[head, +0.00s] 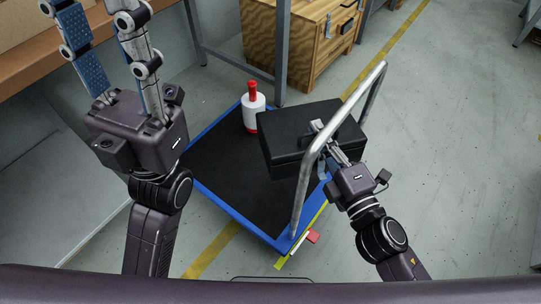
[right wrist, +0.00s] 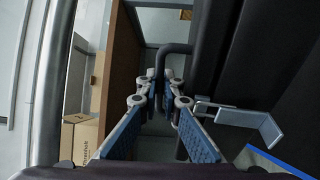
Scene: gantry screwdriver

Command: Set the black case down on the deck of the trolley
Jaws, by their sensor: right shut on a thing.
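The black case (head: 290,150) is over the right part of the trolley's black deck (head: 225,165), which has a blue rim. The case reaches past the rim on the right. I cannot tell whether its underside touches the deck. My right gripper (head: 318,130) is shut on the case's dark handle. In the right wrist view its fingers (right wrist: 160,88) close around the handle (right wrist: 177,50), with the dark case (right wrist: 270,60) to the right. My left gripper (head: 85,10) is open and empty at the upper left, away from the trolley.
The trolley's grey push bar (head: 312,150) rises in front of the case, close to my right gripper. A white bottle with a red cap (head: 254,112) stands on the deck's far corner. A wooden crate (head: 300,40) stands behind. The deck's left and middle are clear.

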